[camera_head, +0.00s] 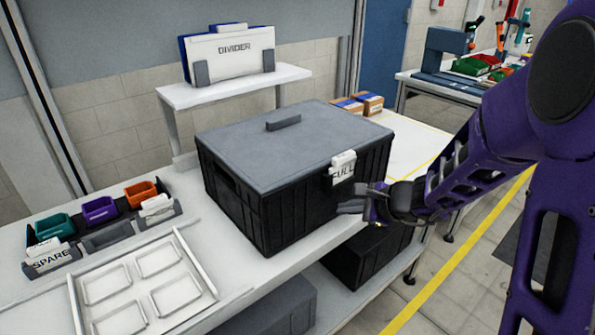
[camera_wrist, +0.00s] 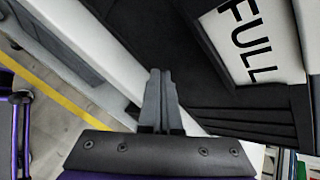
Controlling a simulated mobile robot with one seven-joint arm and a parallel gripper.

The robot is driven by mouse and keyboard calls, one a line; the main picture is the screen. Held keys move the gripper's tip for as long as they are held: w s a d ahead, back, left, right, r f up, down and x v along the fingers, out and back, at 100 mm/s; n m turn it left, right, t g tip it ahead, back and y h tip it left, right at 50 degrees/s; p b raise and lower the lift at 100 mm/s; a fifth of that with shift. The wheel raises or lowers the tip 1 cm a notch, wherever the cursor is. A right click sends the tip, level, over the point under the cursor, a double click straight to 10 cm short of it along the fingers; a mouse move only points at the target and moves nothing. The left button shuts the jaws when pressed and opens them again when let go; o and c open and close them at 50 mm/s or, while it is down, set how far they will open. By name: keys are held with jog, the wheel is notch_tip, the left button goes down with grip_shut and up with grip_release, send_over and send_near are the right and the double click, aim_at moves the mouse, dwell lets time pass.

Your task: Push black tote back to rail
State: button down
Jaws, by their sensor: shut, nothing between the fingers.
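The black tote (camera_head: 320,205) stands upright on the white table with its grey lid (camera_head: 290,135) on. A white FULL label (camera_head: 343,170) is on its front side, near the right corner. My gripper (camera_head: 352,204) is shut and empty at the tote's front side, just below the label. In the wrist view the closed fingers (camera_wrist: 158,85) point toward the table edge and the tote's ribbed black wall (camera_wrist: 150,25), with the FULL label (camera_wrist: 250,40) to their right. I cannot tell whether the fingertips touch the wall. The rail behind the tote is not clearly visible.
A white raised shelf (camera_head: 235,88) with a DIVIDER board (camera_head: 230,52) stands behind the tote. Small coloured bins (camera_head: 100,210) and a white tray (camera_head: 145,285) lie to the left. Cardboard boxes (camera_head: 368,102) sit behind right. Another black tote (camera_head: 365,258) is on the lower shelf.

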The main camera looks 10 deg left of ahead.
jog(key=shift+w+a+p, duration=0.15)
jog(key=shift+w+a, duration=1.3)
jog(key=shift+a, duration=0.4)
jog(key=shift+w+a+p, duration=0.15)
jog(key=shift+w+a, duration=1.3)
jog(key=shift+a, duration=0.4)
jog(key=shift+w+a+p, duration=0.15)
jog(key=shift+w+a, duration=1.3)
jog(key=shift+a, duration=0.4)
jog(key=shift+s+d+b, duration=0.25)
jog(key=shift+d+b, duration=0.05)
jog(key=shift+s+d, duration=0.85)
jog(key=shift+d, duration=0.25)
jog(key=shift+s+d, duration=0.8)
jog(key=shift+d, duration=0.25)
